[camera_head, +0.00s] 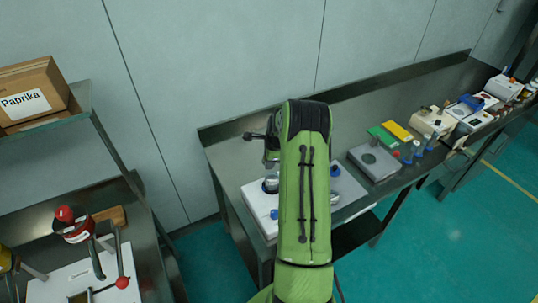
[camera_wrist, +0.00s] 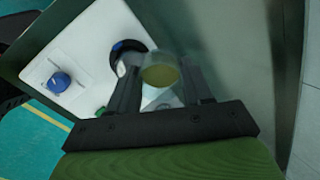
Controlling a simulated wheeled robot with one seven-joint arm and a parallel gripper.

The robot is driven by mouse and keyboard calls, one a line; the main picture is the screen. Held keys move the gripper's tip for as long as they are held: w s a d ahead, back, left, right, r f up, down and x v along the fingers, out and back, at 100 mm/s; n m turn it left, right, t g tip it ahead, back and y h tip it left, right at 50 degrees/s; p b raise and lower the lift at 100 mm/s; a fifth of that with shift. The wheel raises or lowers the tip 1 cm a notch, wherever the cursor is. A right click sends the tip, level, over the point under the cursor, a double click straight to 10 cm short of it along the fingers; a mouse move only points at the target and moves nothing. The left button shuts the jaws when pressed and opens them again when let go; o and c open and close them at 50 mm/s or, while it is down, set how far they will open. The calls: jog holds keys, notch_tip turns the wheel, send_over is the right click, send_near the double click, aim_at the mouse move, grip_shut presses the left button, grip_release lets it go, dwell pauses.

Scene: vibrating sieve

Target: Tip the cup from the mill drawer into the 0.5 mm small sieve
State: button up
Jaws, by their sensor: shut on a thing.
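My gripper (camera_wrist: 160,84) is shut on a small clear cup (camera_wrist: 159,70) in the wrist view. The cup holds a yellowish-green material, seen through its opening or wall. I cannot tell how far the cup tilts. The white machine (camera_wrist: 88,28) with a blue knob (camera_wrist: 60,82) and a dark round opening (camera_wrist: 128,46) lies beyond the gripper, to the left. The white machine (camera_head: 251,197) shows left of the arm. I cannot make out the 0.5 mm small sieve or the mill drawer.
A steel bench (camera_head: 226,152) runs along the wall. Right of my arm stand a grey device with a round plate (camera_head: 374,158), green and yellow flat items, small bottles and several instruments. A Paprika box (camera_head: 30,92) sits on a shelf at left, above a red-topped device (camera_head: 72,224).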

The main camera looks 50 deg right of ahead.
jog(key=shift+f+t, duration=0.35)
jog(key=shift+t, duration=0.25)
jog(key=shift+s+f+t+h+b, duration=0.15)
jog(key=shift+f+t+h+b, duration=0.2)
jog(key=shift+t+h, duration=0.25)
jog(key=shift+f+t+b, duration=0.15)
jog(key=shift+t+b, duration=0.15)
jog(key=shift+f+t+b, duration=0.3)
jog(key=shift+t+b, duration=0.1)
jog(key=shift+b, duration=0.55)
jog(key=t+b, duration=0.1)
jog(key=b, duration=0.1)
jog(key=shift+s+h+b, duration=0.1)
jog(key=shift+h+b, duration=0.2)
jog(key=shift+b, duration=0.1)
jog(key=t+b, duration=0.1)
jog(key=b, duration=0.1)
jog(key=t+b, duration=0.1)
jog(key=b, duration=0.2)
jog(key=t+b, duration=0.1)
jog(key=b, duration=0.2)
jog(key=shift+s+a+f+h, duration=0.1)
jog(key=shift+s+f+h, duration=0.15)
jog(key=shift+h, duration=0.15)
